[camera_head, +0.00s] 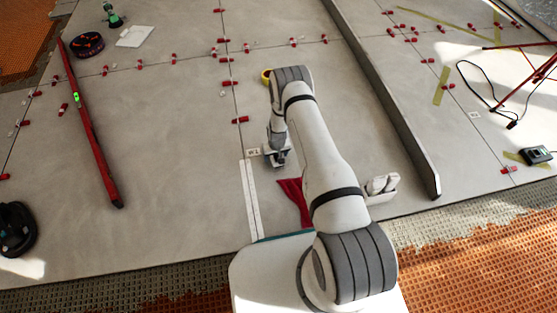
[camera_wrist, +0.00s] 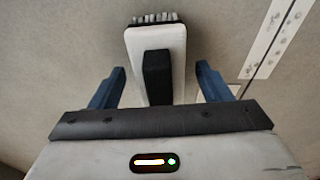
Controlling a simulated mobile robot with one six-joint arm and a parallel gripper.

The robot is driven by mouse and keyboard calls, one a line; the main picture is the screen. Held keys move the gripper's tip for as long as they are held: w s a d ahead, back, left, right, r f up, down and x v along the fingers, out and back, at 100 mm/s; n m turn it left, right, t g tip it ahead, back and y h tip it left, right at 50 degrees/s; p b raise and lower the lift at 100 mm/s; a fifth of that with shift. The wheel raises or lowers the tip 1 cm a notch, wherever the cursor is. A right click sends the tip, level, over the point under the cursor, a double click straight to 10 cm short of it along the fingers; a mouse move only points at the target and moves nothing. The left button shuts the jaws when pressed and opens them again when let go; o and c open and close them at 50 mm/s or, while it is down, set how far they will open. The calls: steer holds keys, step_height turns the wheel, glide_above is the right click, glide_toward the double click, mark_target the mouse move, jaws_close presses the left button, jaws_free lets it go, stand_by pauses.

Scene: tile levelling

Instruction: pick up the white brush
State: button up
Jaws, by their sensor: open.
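My gripper (camera_wrist: 161,78) is open, with one blue finger on each side of the brush and gaps between fingers and brush. In the head view my gripper (camera_head: 277,158) is low over the tile floor. My own arm and gripper largely cover the brush in that view.
A white marked strip (camera_head: 250,200) and a red cloth (camera_head: 294,200) lie near my gripper. A long grey bar (camera_head: 385,95) lies to the right. A red level (camera_head: 90,130) lies to the left. Red clips sit along the tile joints. Tile between the level and my gripper is clear.

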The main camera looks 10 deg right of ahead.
steer(key=shift+w+f, duration=0.1)
steer(key=shift+f, duration=0.75)
steer(key=shift+r, duration=0.1)
steer(key=c, duration=1.2)
